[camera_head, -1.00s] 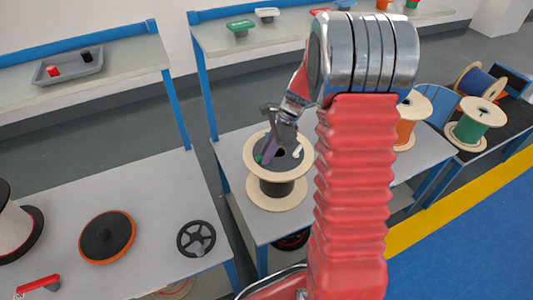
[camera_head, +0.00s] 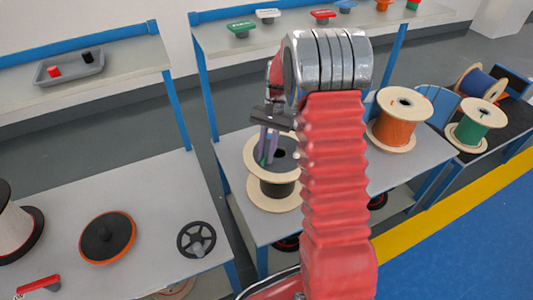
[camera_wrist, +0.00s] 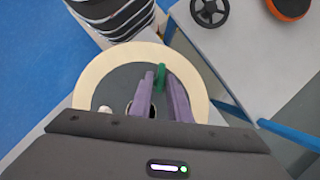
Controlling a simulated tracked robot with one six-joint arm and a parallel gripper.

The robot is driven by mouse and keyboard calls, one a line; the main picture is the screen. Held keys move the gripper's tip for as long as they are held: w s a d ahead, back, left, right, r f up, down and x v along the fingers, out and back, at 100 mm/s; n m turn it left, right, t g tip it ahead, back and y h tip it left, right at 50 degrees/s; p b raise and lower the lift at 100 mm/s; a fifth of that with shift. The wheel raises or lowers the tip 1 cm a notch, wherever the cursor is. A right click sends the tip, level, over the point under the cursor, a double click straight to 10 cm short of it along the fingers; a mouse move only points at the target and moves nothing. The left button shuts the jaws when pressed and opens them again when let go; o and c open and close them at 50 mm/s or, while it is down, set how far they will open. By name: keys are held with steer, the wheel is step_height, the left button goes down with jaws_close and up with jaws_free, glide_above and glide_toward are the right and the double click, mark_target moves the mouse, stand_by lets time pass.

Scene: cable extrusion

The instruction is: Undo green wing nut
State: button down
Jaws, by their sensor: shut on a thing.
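The green wing nut (camera_wrist: 161,77) is on the dark top of a spool with pale wooden flanges, near the spool's centre hole. In the wrist view its green body shows between the tips of my gripper (camera_wrist: 160,83), whose two purple fingers are shut on it. The spool (camera_head: 275,203) stands on the grey table in the head view, with my gripper (camera_head: 267,158) reaching down onto its top from above. The part of the nut between the fingers is partly hidden. A white piece (camera_wrist: 105,109) also sits on the spool's top, left of the fingers.
An orange spool (camera_head: 397,123) stands to the right, behind my arm. A black handwheel (camera_head: 197,239) and an orange-rimmed disc (camera_head: 107,238) lie on the left table. A shelf (camera_head: 290,35) with coloured parts runs behind. Blue posts (camera_head: 206,95) hold it up.

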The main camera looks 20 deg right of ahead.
steer(key=n, duration=0.2)
steer(key=n+g+h, duration=0.1)
steer(key=n, duration=0.1)
steer(key=shift+w+a+n+h, duration=0.1)
steer(key=shift+n+h, duration=0.2)
steer(key=n+h, duration=0.1)
steer(key=n, duration=0.3)
steer(key=shift+a+n+h, duration=0.1)
steer(key=shift+n+h, duration=0.3)
steer(key=c, duration=1.7)
jaws_free()
steer(key=shift+o, duration=0.2)
steer(key=v, duration=1.3)
steer(key=shift+w+r+g, duration=0.2)
steer(key=shift+w+g, duration=0.1)
steer(key=shift+w, duration=0.2)
